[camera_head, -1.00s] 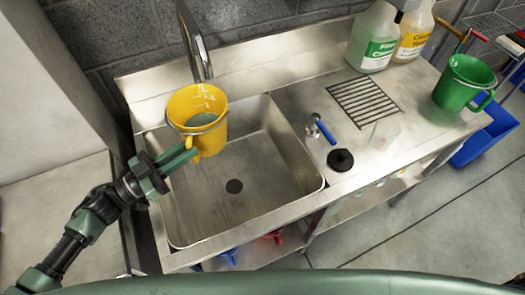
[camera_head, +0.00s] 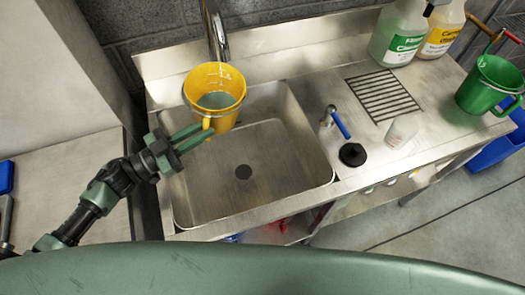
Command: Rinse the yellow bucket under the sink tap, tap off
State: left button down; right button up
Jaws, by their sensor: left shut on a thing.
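The yellow bucket (camera_head: 228,117) is held over the back left part of the steel sink (camera_head: 285,175), roughly upright. Bluish-grey liquid shows inside it. My left gripper (camera_head: 205,134) is shut on the bucket's handle at its front left side. The tap spout (camera_head: 216,35) comes down just behind and above the bucket, and I see no clear stream from it. A tap lever with a blue handle (camera_head: 340,124) stands on the counter right of the basin. My right gripper is out of view.
A black round stopper (camera_head: 352,154) and a small whitish container (camera_head: 402,131) lie on the counter near a drain grate (camera_head: 383,96). A green bucket (camera_head: 489,85) and spray bottles (camera_head: 400,32) stand at the right and back. The basin floor is clear around its drain.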

pick_arm(q)
jog(key=d+f+m+b, duration=0.1)
jog(key=s+d+f+m+y+b, duration=0.1)
jog(key=m, duration=0.1)
jog(key=d+f+m+b, duration=0.1)
jog(key=m, duration=0.1)
jog(key=shift+s+f+g, duration=0.3)
jog(key=shift+g, duration=0.1)
jog(key=shift+s+y, duration=0.1)
jog(key=shift+y, duration=0.2)
jog(key=shift+f, duration=0.15)
